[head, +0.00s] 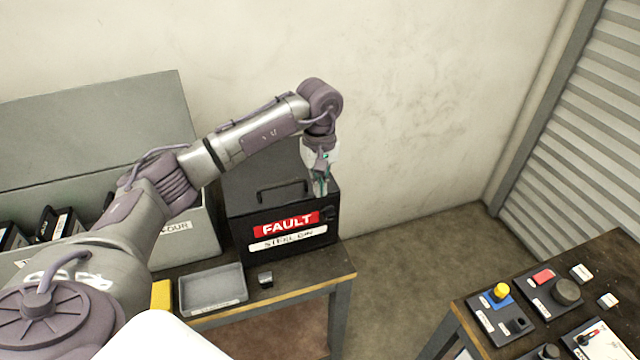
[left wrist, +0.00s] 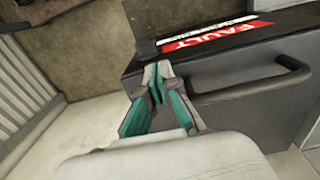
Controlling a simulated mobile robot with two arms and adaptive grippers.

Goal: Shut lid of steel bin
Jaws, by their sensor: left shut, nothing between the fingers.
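The steel bin is a black box (head: 285,232) with a red FAULT label and a white label on its front. Its dark lid (head: 245,185), with a bar handle (head: 282,187), appears to lie flat over the box. The lid also shows in the left wrist view (left wrist: 215,75), with its handle (left wrist: 250,88). My left gripper (head: 321,190) is shut and empty, pointing down at the lid's front right corner. In the left wrist view its fingertips (left wrist: 157,68) are close to that corner; I cannot tell whether they touch. My right gripper is not in view.
A grey case (head: 95,125) with a raised lid stands left of the bin, behind my left arm. A second table (head: 600,262) with several devices stands at right.

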